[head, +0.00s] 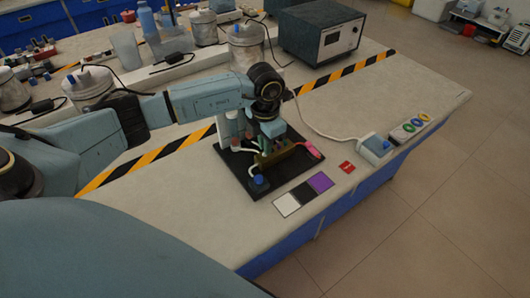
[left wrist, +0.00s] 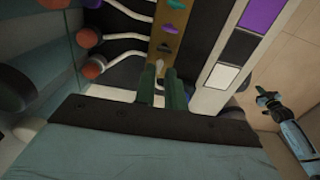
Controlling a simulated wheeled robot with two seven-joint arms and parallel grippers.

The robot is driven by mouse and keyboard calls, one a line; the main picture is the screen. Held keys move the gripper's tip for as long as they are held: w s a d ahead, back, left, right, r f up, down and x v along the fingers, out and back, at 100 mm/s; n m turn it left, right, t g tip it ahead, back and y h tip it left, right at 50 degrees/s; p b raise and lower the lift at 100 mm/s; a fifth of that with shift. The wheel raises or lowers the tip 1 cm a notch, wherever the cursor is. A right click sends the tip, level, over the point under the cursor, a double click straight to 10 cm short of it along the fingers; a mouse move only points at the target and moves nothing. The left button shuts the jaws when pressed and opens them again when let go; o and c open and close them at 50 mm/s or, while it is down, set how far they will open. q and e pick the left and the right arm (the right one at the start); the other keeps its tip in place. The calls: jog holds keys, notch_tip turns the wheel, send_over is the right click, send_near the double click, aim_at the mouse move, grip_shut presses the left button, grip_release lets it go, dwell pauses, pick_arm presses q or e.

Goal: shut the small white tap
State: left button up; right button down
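A brass-coloured bar (left wrist: 166,40) with a row of small coloured taps stands on a black board (head: 237,166) on the bench. My left gripper (head: 266,147) points down at the bar. Its two green fingers (left wrist: 161,88) are apart, one on each side of the pale tap. I cannot tell whether they touch it. My right gripper (left wrist: 264,98) is small at the right of the left wrist view, over the floor, and looks open and empty.
White tubes with red-brown ends (left wrist: 93,70) run beside the bar. A strip with white, black and purple squares (head: 304,194) lies in front of the board, a red piece (head: 347,167) to its right. A grey instrument box (head: 322,35) stands behind.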

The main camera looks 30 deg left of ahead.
pick_arm(q)
jog(key=shift+f+b, duration=0.85)
jog(key=shift+f, duration=0.25)
jog(key=shift+r+p, duration=0.3)
dwell(0.3)
grip_shut()
